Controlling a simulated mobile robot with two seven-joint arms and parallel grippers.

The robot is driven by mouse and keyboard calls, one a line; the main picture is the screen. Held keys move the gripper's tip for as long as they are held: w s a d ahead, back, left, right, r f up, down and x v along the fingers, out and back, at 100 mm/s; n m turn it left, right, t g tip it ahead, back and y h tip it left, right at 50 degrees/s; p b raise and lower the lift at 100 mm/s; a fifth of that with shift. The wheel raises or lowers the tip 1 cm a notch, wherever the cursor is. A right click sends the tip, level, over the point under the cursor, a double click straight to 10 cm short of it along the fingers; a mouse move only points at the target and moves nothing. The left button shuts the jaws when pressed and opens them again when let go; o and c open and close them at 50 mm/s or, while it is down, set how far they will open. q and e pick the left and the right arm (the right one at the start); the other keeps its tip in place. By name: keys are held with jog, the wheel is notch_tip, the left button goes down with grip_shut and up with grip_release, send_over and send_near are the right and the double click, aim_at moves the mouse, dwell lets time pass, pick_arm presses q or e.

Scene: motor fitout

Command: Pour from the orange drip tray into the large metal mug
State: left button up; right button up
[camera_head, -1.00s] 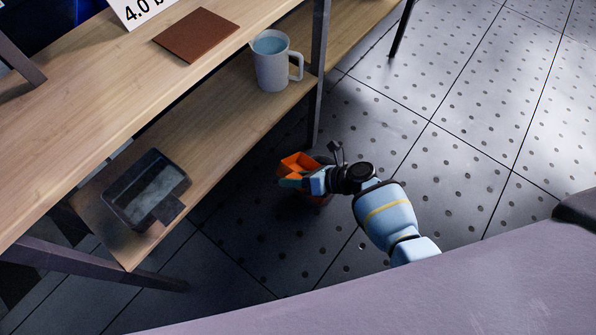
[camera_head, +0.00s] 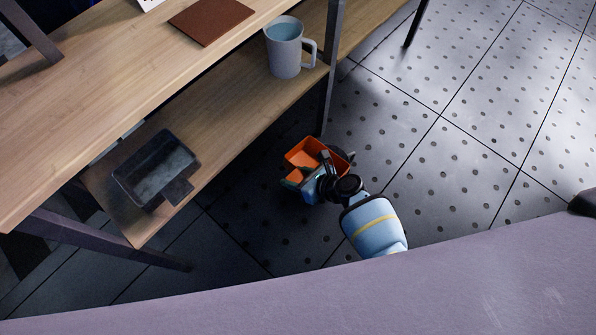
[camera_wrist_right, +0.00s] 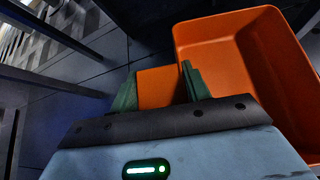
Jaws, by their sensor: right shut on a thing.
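The orange drip tray (camera_head: 303,151) is above the floor beside the shelf's right end, its open inside partly facing the head camera. My right gripper (camera_head: 298,180) is shut on its small tab; the right wrist view shows orange between the green fingers (camera_wrist_right: 157,82) and the tray's larger basin (camera_wrist_right: 215,42) to their right. I see no liquid in the visible part of the basin. The large metal mug (camera_head: 284,55), pale grey with a handle on its right and a bluish inside, stands upright near the shelf's right end, apart from the tray. My left gripper is out of view.
A dark tray (camera_head: 178,187) with a tab lies on the lower shelf board (camera_head: 215,115). A brown flat piece (camera_head: 210,20) lies on the upper board. A dark shelf post (camera_head: 330,80) stands between mug and floor area. Dotted floor (camera_head: 470,110) is clear to the right.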

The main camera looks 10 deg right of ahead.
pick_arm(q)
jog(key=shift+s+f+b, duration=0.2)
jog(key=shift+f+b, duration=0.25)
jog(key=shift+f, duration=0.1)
pick_arm(e)
jog(key=shift+a+f+n+t+h, duration=0.1)
jog(key=shift+f+n+t+h, duration=0.5)
jog(key=shift+f, duration=0.15)
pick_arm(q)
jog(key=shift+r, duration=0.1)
pick_arm(e)
jog(key=shift+r, duration=0.1)
